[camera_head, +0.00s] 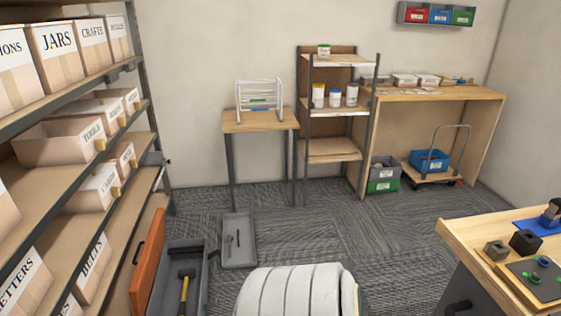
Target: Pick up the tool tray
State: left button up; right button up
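A grey shallow tray (225,258) lies on the carpet left of centre, with a few small dark tools in it. I take it to be the tool tray. To its left stands an open grey toolbox (204,283) with its orange lid (146,268) raised on the left side. A hammer with a yellow handle (184,291) lies inside the toolbox. The tray is beside the toolbox, close to its right wall; I cannot tell whether they touch. Neither of my grippers is in view.
A shelf with labelled boxes (56,52) runs along the left. A small wooden table (262,122) holds a white rack behind the tray. A workbench (474,243) stands at the right front. Open carpet (310,225) lies right of the tray.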

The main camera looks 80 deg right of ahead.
aim_at(240, 226)
jog(key=z, duration=2.25)
jog(key=i+l+z, duration=0.25)
jog(key=i, duration=0.25)
jog(key=i+z, duration=0.25)
jog(key=i, duration=0.25)
